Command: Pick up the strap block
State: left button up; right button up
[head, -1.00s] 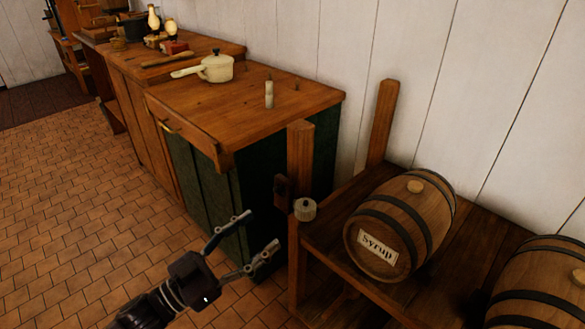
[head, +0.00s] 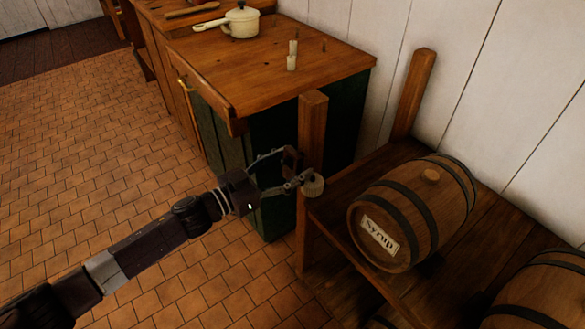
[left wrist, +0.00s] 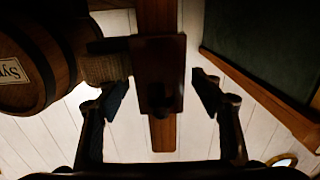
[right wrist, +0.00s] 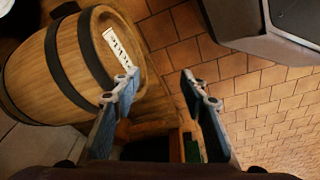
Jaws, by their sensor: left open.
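The strap block appears to be the dark brown block (head: 290,158) on the side of the wooden post (head: 312,125) at the shelf's near corner. In the left wrist view the block (left wrist: 158,70) is between the fingers, in front of the post. My left gripper (head: 295,166) is open, its fingers on either side of the block; I cannot tell whether they touch it. The head view shows the block partly hidden by the fingers. My right gripper (right wrist: 158,84) is open and empty in the right wrist view.
A pale ribbed round piece (head: 313,185) sits beside the post, close to my left fingers. A syrup barrel (head: 405,215) lies on the shelf, with another barrel (head: 540,300) nearer. A green-sided counter (head: 320,72) stands behind. The tiled floor (head: 90,140) at left is clear.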

pick_arm(q)
jog(key=shift+w+d, duration=0.1)
pick_arm(e)
jog(key=shift+r, duration=0.1)
pick_arm(q)
jog(key=c, duration=1.3)
jog(key=shift+o, duration=0.2)
jog(key=shift+r, duration=0.15)
jog(key=shift+r, duration=0.4)
jog(key=shift+r+p, duration=0.35)
jog(key=shift+p, duration=0.05)
jog(key=v, duration=1.8)
jog(key=shift+p, duration=0.35)
pick_arm(e)
jog(key=s+f, duration=0.1)
jog(key=f, duration=0.1)
jog(key=s+f, duration=0.1)
jog(key=f, duration=0.1)
jog(key=shift+s+d+f, duration=0.1)
jog(key=shift+s+d, duration=0.1)
jog(key=shift+s, duration=0.15)
